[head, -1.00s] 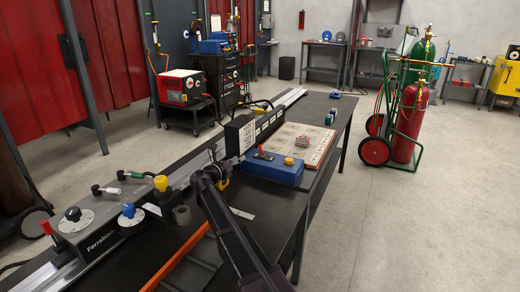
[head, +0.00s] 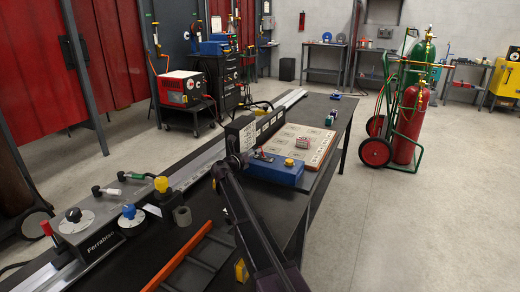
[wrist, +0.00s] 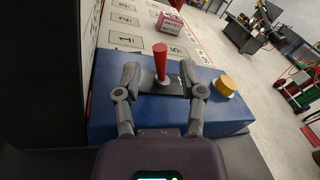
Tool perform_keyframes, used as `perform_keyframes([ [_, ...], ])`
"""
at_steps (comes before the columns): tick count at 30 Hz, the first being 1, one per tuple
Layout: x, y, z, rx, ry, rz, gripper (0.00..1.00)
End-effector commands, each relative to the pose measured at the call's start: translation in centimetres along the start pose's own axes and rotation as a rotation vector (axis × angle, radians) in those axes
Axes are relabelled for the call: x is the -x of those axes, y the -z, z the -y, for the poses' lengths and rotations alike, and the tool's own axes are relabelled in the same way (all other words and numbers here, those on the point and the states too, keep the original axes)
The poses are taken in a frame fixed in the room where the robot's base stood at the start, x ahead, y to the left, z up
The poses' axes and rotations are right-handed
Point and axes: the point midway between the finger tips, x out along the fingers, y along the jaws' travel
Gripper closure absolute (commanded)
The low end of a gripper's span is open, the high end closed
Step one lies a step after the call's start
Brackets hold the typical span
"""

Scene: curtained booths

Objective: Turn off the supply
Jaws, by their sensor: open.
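The blue box (head: 277,174) lies on the black bench, in front of a numbered board. It fills the middle of the wrist view (wrist: 112,108). A red lever (wrist: 160,62) stands up from a dark slotted plate on its top; a yellow round button (wrist: 225,86) sits to its right. My gripper (wrist: 160,74) is open and empty. Its fingers appear on either side of the lever, with gaps on both sides; I cannot tell how deep the lever is between them. In the head view my gripper (head: 240,158) is at the box's left end, partly hidden.
A dark upright panel (head: 240,134) stands close behind the box. A grey unit with knobs (head: 90,232) and an orange bar (head: 180,258) are nearer on the bench. Gas cylinders (head: 411,120) stand right on open floor.

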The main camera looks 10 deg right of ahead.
Motion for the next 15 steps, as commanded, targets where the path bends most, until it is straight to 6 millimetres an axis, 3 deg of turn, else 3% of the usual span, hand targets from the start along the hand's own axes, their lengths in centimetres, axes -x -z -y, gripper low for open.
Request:
perform_keyframes([
  [6,-3.0,0.0,-0.1,0.000,0.001,-0.001,0.48],
  [15,-4.4,0.0,0.0,0.000,0.000,0.000,0.48],
])
